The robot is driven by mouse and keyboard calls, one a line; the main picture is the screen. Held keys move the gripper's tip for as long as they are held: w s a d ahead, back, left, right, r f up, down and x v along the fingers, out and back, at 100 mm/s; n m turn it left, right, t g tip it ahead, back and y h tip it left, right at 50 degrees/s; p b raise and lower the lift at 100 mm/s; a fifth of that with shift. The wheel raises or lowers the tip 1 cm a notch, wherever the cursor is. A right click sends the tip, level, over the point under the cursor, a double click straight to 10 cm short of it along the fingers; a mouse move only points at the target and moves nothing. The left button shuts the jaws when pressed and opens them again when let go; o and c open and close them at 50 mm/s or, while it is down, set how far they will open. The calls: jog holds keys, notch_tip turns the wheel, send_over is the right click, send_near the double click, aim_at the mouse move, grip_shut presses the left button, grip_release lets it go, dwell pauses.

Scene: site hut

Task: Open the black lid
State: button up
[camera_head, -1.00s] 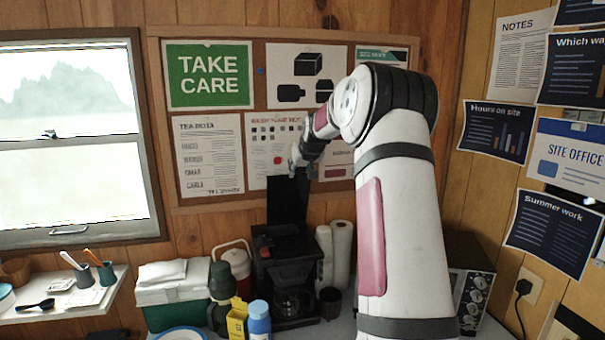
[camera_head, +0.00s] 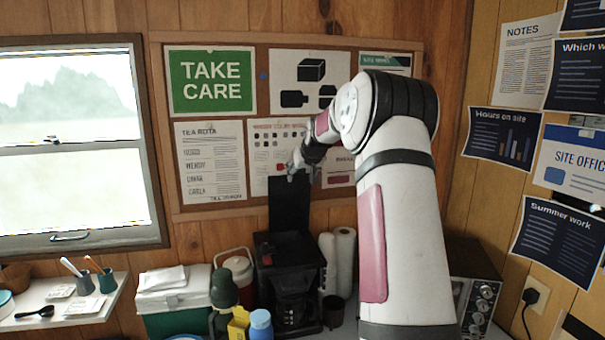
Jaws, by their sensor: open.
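The black lid (camera_head: 289,206) stands upright at the back of a black coffee machine (camera_head: 287,261), in front of the noticeboard. A small red part shows on the machine's upper left, below the lid. My gripper (camera_head: 300,176) is at the lid's top edge, with its fingers apart and pointing down. It holds nothing that I can see. I cannot tell whether a finger touches the lid. A glass jug in the machine's lower part is dark and partly hidden.
White paper rolls (camera_head: 343,260) and a dark cup (camera_head: 332,310) stand right of the machine. A red and white jug (camera_head: 237,267), a green flask (camera_head: 223,292), a yellow box (camera_head: 238,322) and a blue-capped bottle (camera_head: 260,324) crowd its left. A cool box (camera_head: 173,297) stands farther left.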

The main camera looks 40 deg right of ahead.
jog(key=v, duration=1.2)
